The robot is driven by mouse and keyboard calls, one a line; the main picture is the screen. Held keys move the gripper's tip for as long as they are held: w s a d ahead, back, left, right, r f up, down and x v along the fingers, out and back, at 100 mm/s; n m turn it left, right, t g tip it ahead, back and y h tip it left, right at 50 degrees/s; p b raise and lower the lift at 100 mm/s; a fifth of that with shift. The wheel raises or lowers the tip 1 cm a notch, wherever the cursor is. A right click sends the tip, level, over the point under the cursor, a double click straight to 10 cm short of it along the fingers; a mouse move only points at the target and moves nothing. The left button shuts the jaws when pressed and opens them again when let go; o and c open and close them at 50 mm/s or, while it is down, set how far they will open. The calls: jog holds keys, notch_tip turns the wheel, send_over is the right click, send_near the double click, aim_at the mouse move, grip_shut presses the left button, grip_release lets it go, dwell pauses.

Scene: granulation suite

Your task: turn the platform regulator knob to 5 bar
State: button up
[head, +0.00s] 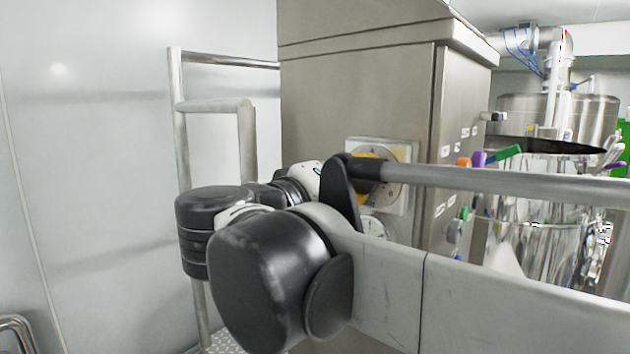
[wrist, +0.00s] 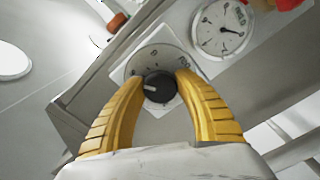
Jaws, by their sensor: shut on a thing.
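The regulator knob (wrist: 159,88) is black and round with a white pointer line, at the centre of a grey round scale plate (wrist: 147,58) in the wrist view. The pointer points left in that picture; the scale figures are too small to read. My gripper (wrist: 160,84) has its two yellow fingers shut on the knob, one on each side. In the head view a little of the yellow gripper (head: 369,155) shows in front of the scale plate (head: 390,181); the knob is hidden there. A round pressure gauge (wrist: 222,27) sits beside the knob; its reading is unclear.
The steel cabinet (head: 355,85) carries the regulator panel. A grey handrail (head: 172,110) stands at left. Coloured handles (head: 480,158) stick out beside the cabinet at right, with steel vessels (head: 560,110) behind. A red part (wrist: 285,5) is near the gauge in the wrist view.

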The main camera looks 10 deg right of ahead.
jog(key=shift+n+b, duration=0.6)
jog(key=shift+n, duration=2.1)
jog(key=shift+r, duration=0.1)
jog(key=o, duration=1.2)
jog(key=v, duration=1.2)
